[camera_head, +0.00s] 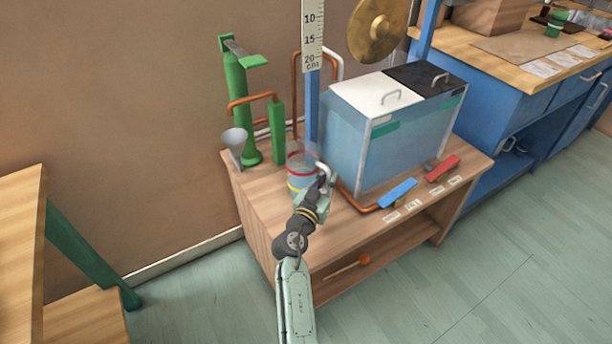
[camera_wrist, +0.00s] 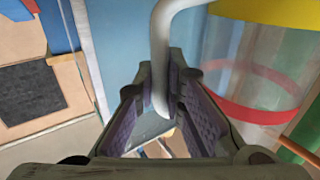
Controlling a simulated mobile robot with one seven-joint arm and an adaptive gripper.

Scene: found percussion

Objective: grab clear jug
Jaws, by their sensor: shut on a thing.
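The clear jug (camera_head: 300,173) stands upright on the wooden bench, with a red band near its rim, a yellow band lower down and a pale curved handle. In the wrist view its see-through body (camera_wrist: 232,45) fills the upper right, and the pale handle (camera_wrist: 162,45) runs down between my fingers. My gripper (camera_head: 324,184) is at the jug's right front side. In the wrist view my gripper (camera_wrist: 170,100) is shut on the handle, with a ridged pad on each side. My gripper hides part of the handle in the head view.
A large blue-tinted tank (camera_head: 390,135) with white and black lids stands close right of the jug. A blue scale post (camera_head: 312,105) rises behind it. A green pump (camera_head: 240,105) and a funnel (camera_head: 235,140) are left. A copper pipe (camera_head: 355,203) runs along the bench.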

